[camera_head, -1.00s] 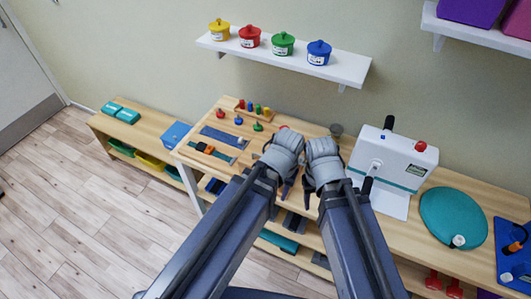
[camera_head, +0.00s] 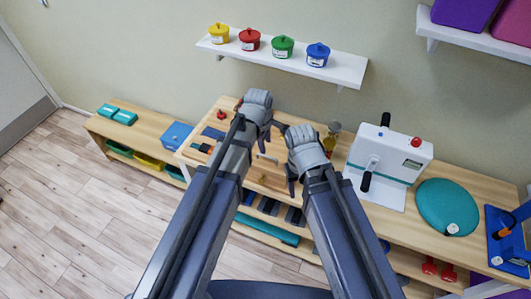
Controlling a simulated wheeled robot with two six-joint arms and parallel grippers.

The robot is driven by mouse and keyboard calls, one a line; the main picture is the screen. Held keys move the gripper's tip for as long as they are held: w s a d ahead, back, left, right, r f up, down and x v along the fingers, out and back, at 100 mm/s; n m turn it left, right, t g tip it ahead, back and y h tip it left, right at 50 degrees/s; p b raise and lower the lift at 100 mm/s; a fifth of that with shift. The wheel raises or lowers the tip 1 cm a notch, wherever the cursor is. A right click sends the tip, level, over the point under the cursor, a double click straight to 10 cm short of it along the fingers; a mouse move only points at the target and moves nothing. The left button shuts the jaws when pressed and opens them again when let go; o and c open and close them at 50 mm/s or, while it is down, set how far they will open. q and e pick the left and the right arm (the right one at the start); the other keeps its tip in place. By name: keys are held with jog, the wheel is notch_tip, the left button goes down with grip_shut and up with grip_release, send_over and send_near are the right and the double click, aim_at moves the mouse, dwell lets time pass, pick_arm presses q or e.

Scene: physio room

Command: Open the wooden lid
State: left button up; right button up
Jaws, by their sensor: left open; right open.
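A light wooden box-like piece (camera_head: 267,172) shows on the table between my two arms. It looks like the lid or its box, but my arms hide much of it, and I cannot tell whether a lid on it is open or shut. My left gripper (camera_head: 262,128) is open over the back of the table, left of and behind the wooden piece. My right gripper (camera_head: 297,180) is open just right of the wooden piece. Neither gripper visibly holds anything.
A white crank machine (camera_head: 392,160) and a teal disc (camera_head: 447,207) stand to the right. A small brass-coloured item (camera_head: 331,138) stands behind my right gripper. A wall shelf (camera_head: 345,69) with several coloured pots hangs above. A low bench (camera_head: 140,137) is at left.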

pick_arm(q)
jog(key=b, duration=0.7)
send_over(267, 163)
jog(key=shift+f, duration=3.8)
jog(key=shift+c, duration=0.4)
grip_shut()
